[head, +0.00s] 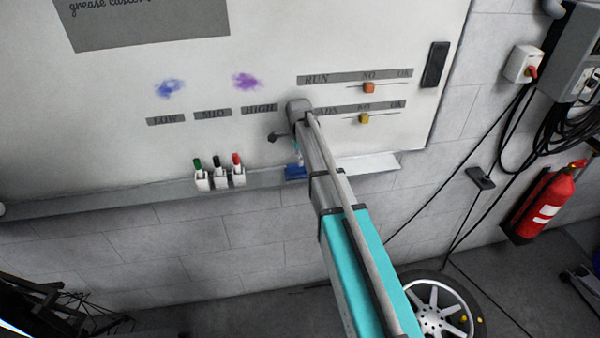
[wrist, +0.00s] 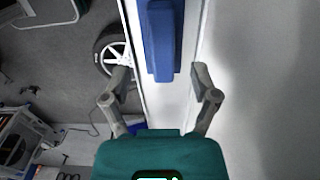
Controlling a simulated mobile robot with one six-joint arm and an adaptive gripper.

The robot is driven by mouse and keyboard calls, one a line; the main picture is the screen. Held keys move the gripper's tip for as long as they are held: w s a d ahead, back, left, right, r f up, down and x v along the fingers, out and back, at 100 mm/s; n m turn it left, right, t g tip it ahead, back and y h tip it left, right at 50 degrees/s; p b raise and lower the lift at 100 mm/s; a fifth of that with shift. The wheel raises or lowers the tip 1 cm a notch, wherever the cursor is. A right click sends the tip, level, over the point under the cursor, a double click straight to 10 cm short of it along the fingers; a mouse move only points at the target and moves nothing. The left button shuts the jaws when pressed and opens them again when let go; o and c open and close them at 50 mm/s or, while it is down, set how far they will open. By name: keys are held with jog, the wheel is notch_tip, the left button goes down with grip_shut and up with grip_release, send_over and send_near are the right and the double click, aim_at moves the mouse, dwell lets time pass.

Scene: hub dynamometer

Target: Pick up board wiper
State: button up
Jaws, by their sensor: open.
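The board wiper (head: 295,172) is a blue block lying on the ledge under the whiteboard, partly hidden by my arm in the head view. In the wrist view the blue wiper (wrist: 162,38) lies lengthwise on the pale ledge, at the top centre. My gripper (wrist: 162,78) is open and empty, with one finger to each side of the wiper's line. The wiper's near end lies just beyond or about level with the fingertips; the exact depth gap cannot be told. In the head view my gripper is mostly hidden behind my arm.
The marker ledge (head: 120,196) runs along the bottom of the whiteboard (head: 60,120). Green, black and red markers (head: 218,174) stand in white holders left of the wiper. Slider magnets sit above. A wheel (head: 440,305) and a fire extinguisher (head: 545,205) are at the right.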

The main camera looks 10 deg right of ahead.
aim_at(300, 170)
jog(key=shift+w+d+f+b, duration=0.1)
jog(key=shift+f+b, duration=2.1)
jog(key=shift+f, duration=0.2)
grip_shut()
